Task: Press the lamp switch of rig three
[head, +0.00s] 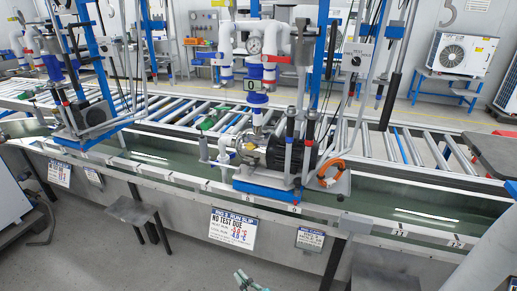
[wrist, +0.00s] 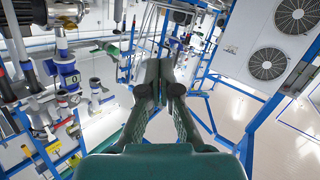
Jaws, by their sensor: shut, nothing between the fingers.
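A pump rig (head: 280,140) with white pipes, a round gauge and a dark motor stands on a blue base at the middle of the bench in the head view. A slip (head: 232,228) below it has a heading that may read "RIG 3 RUN SLIP", then "NO TEST DUE". A small grey box (head: 357,57) with dark knobs hangs on the rig's upper right. I cannot tell which part is the lamp switch. My teal gripper (head: 250,283) shows at the bottom edge, apart from the rig. In the wrist view its fingers (wrist: 163,78) are together, with nothing between them.
A roller conveyor (head: 395,147) runs behind the rig. Another rig (head: 85,110) stands at left. A stool (head: 133,212) is before the bench. Fan units (head: 460,54) stand at the back right. Orange cable (head: 333,172) lies at the rig's right.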

